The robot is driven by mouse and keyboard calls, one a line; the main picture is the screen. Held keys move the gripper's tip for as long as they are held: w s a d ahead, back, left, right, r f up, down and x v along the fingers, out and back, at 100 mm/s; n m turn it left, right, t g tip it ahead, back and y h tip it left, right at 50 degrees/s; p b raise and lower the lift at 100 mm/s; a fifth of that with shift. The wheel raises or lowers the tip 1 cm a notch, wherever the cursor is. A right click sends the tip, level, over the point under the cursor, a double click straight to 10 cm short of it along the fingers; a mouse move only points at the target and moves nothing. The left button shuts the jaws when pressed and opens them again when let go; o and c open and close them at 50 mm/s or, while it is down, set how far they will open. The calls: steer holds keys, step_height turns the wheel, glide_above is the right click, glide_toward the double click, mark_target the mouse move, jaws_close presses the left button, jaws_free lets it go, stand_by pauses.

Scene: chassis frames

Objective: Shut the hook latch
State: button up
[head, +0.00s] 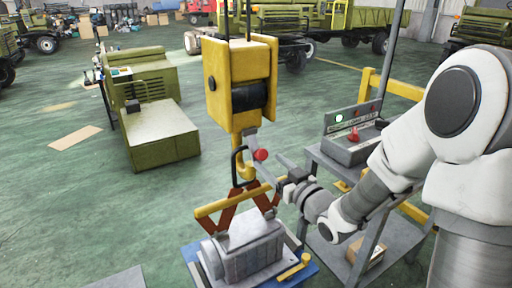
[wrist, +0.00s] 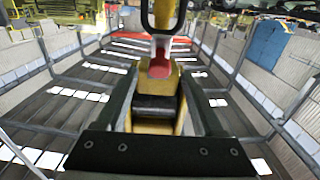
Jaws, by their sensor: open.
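A yellow hoist block (head: 240,85) hangs at centre, with a yellow hook (head: 241,168) below it. A grey latch piece (head: 250,139) with a red knob (head: 260,155) is at the hook's right side. Whether the latch touches the hook tip I cannot tell. My gripper (head: 265,160) is open, its fingers coming from the right to either side of the red knob. The wrist view shows the red knob (wrist: 159,69) ahead between the two finger sides, with the yellow block behind. Contact with the knob cannot be made out. A dark ring (wrist: 146,18) shows at the top.
Below the hook, a yellow bar with red tongs (head: 217,206) stands over a grey machine casing (head: 243,252) on a blue base (head: 193,256). A grey cart (head: 329,164) with a control box (head: 352,148) stands close under my arm. Open green floor lies left, before a green cabinet (head: 160,135).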

steer(key=x, duration=0.8)
steer(key=shift+w+a, duration=0.1)
jaws_close()
stand_by(1.2)
